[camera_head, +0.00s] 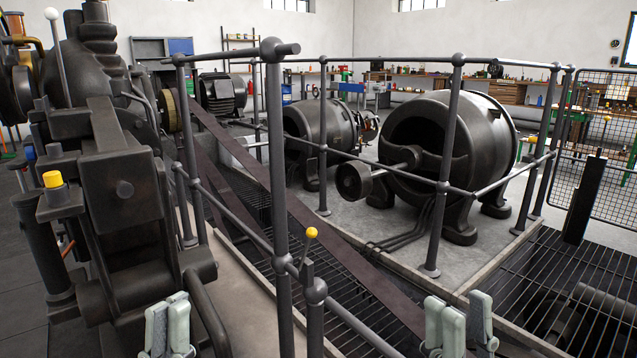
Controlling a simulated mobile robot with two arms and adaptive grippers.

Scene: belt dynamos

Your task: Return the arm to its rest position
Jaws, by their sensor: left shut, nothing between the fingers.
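My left gripper (168,325) is at the bottom left edge of the head view, in front of the dark machine (125,190). Its pale grey fingers are close together, shut and empty. My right gripper (466,323) is at the bottom, right of centre, over the floor grating (350,322). Its pale fingers stand apart with a gap between them and nothing visible in it. Most of both arms lies outside the picture.
Dark railing posts (278,190) stand close ahead between the grippers. Behind the rail, a large dynamo (455,140) and a smaller one (318,125) stand on pale floor. A mesh fence (605,150) is at right.

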